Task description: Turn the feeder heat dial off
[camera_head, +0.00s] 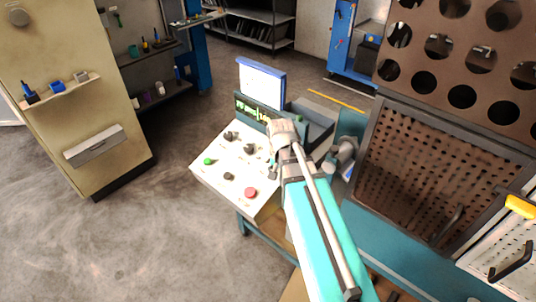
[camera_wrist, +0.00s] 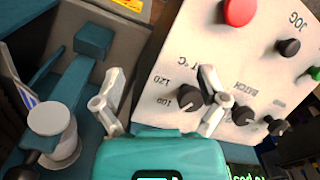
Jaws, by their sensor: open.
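The heat dial (camera_wrist: 189,97) is a round black knob on a white control panel (camera_wrist: 170,55). Printed beside it are "120", "100" and a partly hidden label ending in "T °C". Its exact setting is too small to read. My gripper (camera_wrist: 160,98) is open in the wrist view, one finger on each side. The dial shows between the fingers, much closer to the right one; I cannot tell if they touch. In the head view the panel (camera_head: 215,172) slopes at the middle, and my arm reaches over its right side. The heat dial cannot be made out there.
A red button (camera_wrist: 240,11) and several other black knobs (camera_wrist: 243,115) share the panel. A green button (camera_head: 208,161) is at its left. A display (camera_head: 258,110) stands behind it. A brown perforated rack (camera_head: 425,160) is close on the right; floor is clear at left.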

